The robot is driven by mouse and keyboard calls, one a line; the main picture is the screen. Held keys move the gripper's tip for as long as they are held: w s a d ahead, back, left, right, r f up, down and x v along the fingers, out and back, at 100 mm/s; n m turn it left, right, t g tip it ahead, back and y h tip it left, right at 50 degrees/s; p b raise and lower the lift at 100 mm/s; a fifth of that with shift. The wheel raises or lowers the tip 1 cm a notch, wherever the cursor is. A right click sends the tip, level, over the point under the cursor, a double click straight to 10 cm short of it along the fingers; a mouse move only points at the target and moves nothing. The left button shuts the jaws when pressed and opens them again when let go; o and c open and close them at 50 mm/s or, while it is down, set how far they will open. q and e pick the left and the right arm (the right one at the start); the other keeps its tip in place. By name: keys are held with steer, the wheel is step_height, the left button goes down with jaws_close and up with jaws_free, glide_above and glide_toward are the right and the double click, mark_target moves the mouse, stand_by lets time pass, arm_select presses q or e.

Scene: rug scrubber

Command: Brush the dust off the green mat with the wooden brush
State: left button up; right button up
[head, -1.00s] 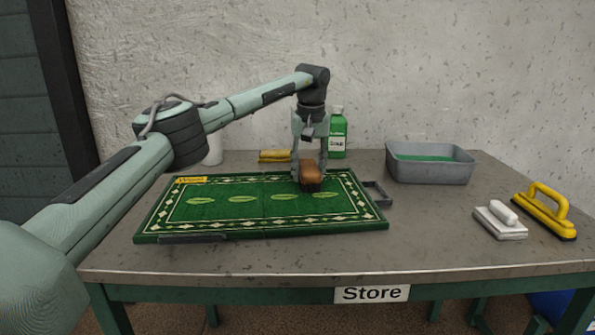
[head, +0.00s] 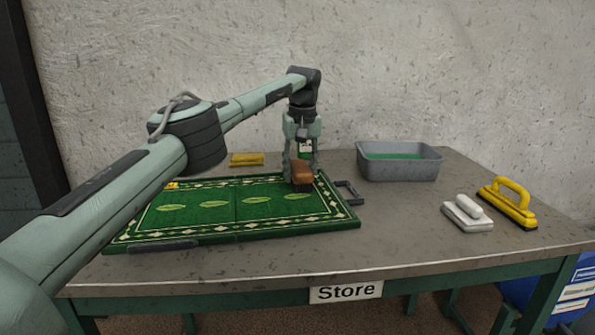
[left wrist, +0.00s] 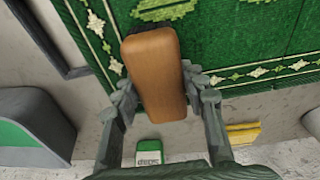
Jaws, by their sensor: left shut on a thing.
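The green mat (head: 235,233) lies flat on the table, with a patterned border and a row of pale leaf shapes. The wooden brush (head: 302,172) is at the mat's far right part; its brown back also shows in the left wrist view (left wrist: 153,70). My left gripper (head: 301,168) points down, shut on the brush, with a finger on each side of it. The bristles are mostly hidden; I cannot tell whether they touch the mat. I cannot make out dust on the mat. My right gripper is not in view.
A grey basin (head: 400,172) with green inside stands behind right. A white float (head: 467,213) and a yellow-handled brush (head: 510,203) lie at the right. A green bottle (left wrist: 150,155) stands behind my gripper, and a yellow block (head: 246,159) lies behind the mat. The table's middle right is clear.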

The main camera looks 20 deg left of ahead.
arm_select(q)
steer(key=shift+w+d+r, duration=0.1)
steer(key=shift+w+r, duration=0.05)
steer(key=shift+r, duration=1.95)
